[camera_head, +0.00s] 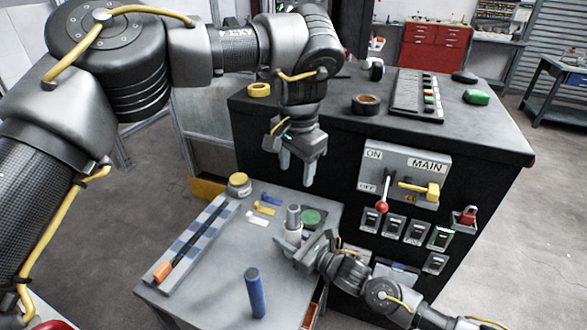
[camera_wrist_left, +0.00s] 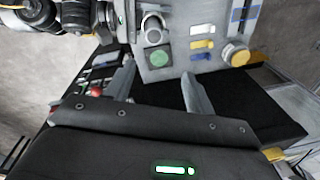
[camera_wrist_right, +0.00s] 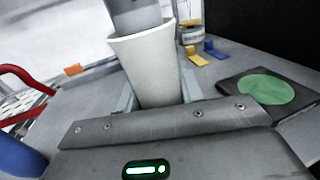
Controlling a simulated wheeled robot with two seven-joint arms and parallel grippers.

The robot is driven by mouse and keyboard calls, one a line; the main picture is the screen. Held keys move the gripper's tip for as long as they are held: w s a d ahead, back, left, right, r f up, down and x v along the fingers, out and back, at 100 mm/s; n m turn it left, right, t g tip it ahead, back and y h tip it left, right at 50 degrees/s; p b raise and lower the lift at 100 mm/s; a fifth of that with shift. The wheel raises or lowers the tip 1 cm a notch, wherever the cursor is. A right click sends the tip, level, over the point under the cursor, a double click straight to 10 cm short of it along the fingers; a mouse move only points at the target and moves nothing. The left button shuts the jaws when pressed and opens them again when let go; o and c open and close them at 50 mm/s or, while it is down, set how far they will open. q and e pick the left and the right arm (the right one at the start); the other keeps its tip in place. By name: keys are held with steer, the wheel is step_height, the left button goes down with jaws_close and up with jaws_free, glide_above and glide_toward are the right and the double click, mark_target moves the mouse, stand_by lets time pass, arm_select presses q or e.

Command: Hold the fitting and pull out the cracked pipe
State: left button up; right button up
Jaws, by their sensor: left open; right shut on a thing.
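The pale fitting (camera_wrist_right: 150,70) stands upright on the bench with the grey pipe (camera_wrist_right: 136,14) sitting in its open top. In the head view the grey pipe (camera_head: 293,214) rises from it, and the fitting is partly hidden by my right gripper. My right gripper (camera_head: 292,246) is shut on the fitting from the side, low near the bench. My left gripper (camera_head: 296,174) is open and empty, pointing down above and behind the pipe. In the left wrist view the fitting and pipe (camera_wrist_left: 153,27) lie beyond the open fingers. No crack can be made out.
A blue pipe (camera_head: 255,292) stands upright at the bench front. A green disc (camera_head: 312,217) on a dark pad is beside the fitting. The black cabinet (camera_head: 345,160) with switches and levers rises behind.

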mark_target(293, 207)
steer(key=shift+a, duration=0.1)
arm_select(q)
steer(key=f, duration=0.4)
steer(key=f+n+g, duration=0.1)
steer(key=f, duration=0.3)
steer(key=s+f+n, duration=0.1)
steer(key=f, duration=0.3)
steer(key=shift+a, duration=0.4)
steer(key=c, duration=1.1)
steer(key=shift+w+r, duration=0.1)
steer(key=shift+r, duration=2.95)
